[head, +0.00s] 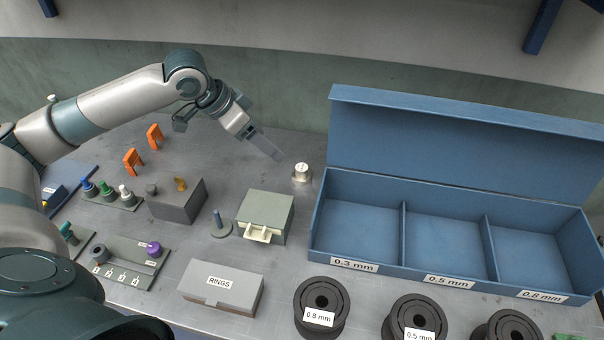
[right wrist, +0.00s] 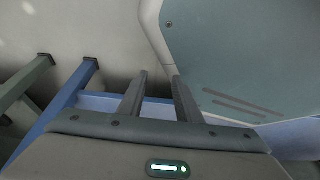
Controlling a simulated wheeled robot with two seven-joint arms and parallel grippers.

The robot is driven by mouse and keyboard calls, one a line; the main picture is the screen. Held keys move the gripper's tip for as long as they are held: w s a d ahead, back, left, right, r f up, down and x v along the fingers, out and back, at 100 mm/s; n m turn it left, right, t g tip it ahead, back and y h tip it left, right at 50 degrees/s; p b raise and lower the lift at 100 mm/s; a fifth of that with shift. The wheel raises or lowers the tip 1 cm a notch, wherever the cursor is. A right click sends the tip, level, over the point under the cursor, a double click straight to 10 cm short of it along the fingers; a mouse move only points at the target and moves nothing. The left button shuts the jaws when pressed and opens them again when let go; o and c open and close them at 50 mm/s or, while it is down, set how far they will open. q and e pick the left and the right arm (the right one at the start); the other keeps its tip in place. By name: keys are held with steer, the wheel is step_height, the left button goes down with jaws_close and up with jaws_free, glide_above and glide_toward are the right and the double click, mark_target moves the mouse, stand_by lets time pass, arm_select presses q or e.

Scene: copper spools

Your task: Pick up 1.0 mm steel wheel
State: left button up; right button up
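I cannot pick out a wheel marked 1.0 mm in the head view. A grey ring-shaped part (head: 100,254) sits on a small labelled tray (head: 128,277) at the lower left; its label is too small to read. A shiny metal cylinder (head: 302,173) stands left of the blue box. My left gripper (head: 279,157) hangs above the table just left of this cylinder, apart from it. Its fingers overlap from this side, so their gap is hidden. My right gripper (right wrist: 160,76) shows in the right wrist view with its fingers apart and nothing between them.
An open blue box (head: 403,235) with three compartments fills the right. Dark spools (head: 322,301) stand in front. A RINGS box (head: 221,287), a green-grey box with a drawer (head: 266,210), a peg stand (head: 220,226) and orange clips (head: 133,160) crowd the left and middle.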

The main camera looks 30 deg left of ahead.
mark_target(297, 168)
arm_select(q)
steer(key=p+x, duration=0.2)
steer(key=x, duration=0.9)
steer(key=shift+w+d+f, duration=0.1)
steer(key=shift+d+f, duration=0.1)
steer(key=shift+f, duration=0.1)
steer(key=shift+w+f, duration=0.1)
steer(key=shift+f, duration=0.05)
arm_select(e)
steer(key=s+d+g, duration=0.2)
steer(key=s+d, duration=0.1)
steer(key=s, duration=0.5)
steer(key=shift+s+d+f+h, duration=0.25)
steer(key=shift+s+d+h, duration=0.05)
steer(key=shift+d, duration=0.05)
steer(key=shift+w, duration=0.15)
arm_select(q)
steer(key=shift+d, duration=0.15)
arm_select(e)
steer(key=shift+a+r, duration=0.1)
